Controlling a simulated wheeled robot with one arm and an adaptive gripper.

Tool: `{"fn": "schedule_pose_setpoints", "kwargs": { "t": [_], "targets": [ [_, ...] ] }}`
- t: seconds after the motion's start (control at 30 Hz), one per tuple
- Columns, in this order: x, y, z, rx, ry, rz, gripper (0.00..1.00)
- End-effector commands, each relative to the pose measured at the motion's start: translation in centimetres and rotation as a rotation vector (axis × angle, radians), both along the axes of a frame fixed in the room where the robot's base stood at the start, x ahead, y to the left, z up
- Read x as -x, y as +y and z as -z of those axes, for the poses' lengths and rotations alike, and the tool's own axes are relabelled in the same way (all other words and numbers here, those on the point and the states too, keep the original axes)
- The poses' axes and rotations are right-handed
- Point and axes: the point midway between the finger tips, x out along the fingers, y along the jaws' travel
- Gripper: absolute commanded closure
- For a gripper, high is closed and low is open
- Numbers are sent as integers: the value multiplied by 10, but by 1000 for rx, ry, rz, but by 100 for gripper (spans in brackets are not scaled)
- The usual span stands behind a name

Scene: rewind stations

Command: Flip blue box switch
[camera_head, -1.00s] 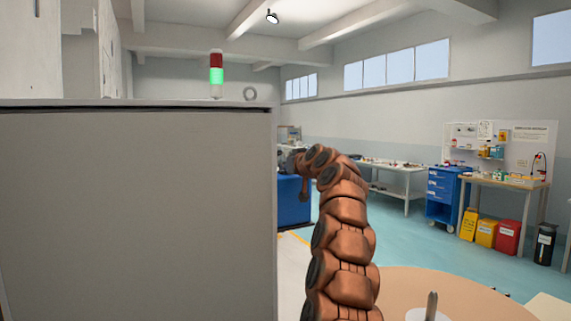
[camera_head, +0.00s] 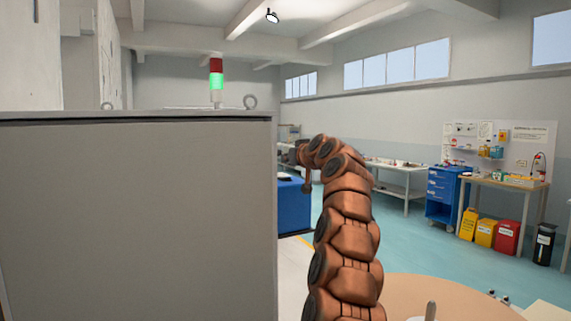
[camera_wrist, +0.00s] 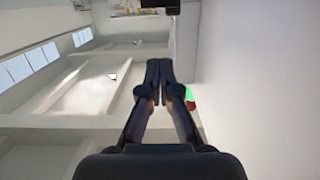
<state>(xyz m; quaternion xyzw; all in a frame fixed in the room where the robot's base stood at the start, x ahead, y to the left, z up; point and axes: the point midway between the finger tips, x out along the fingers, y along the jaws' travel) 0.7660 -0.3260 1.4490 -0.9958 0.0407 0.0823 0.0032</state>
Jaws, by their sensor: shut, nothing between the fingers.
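A blue box-like body (camera_head: 294,208) shows in the head view just past the right edge of a grey cabinet, partly behind my arm. No switch can be made out on it. My gripper (camera_wrist: 166,64) is in the wrist view with its dark fingers together and nothing between them. In the head view my bent arm reaches up in front of the blue body, and its far end is small and hard to make out there.
The large grey cabinet (camera_head: 140,215) fills the left. A red and green signal light (camera_head: 216,80) stands above it and shows in the wrist view (camera_wrist: 190,97). A round tan table (camera_head: 405,290) is at lower right. Blue floor lies open beyond, before a workbench (camera_head: 500,182) and blue drawers (camera_head: 441,190).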

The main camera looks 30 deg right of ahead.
Motion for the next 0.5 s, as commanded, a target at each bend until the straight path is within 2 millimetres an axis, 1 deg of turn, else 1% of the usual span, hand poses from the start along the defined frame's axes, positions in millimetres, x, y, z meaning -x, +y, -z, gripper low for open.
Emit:
{"fn": "schedule_pose_setpoints", "kwargs": {
  "t": [0.17, 0.5],
  "targets": [
    [19, 2, -3, 0, 2, -2, 100],
    [59, 6, -19, -1, 1, -2, 100]
  ]
}}
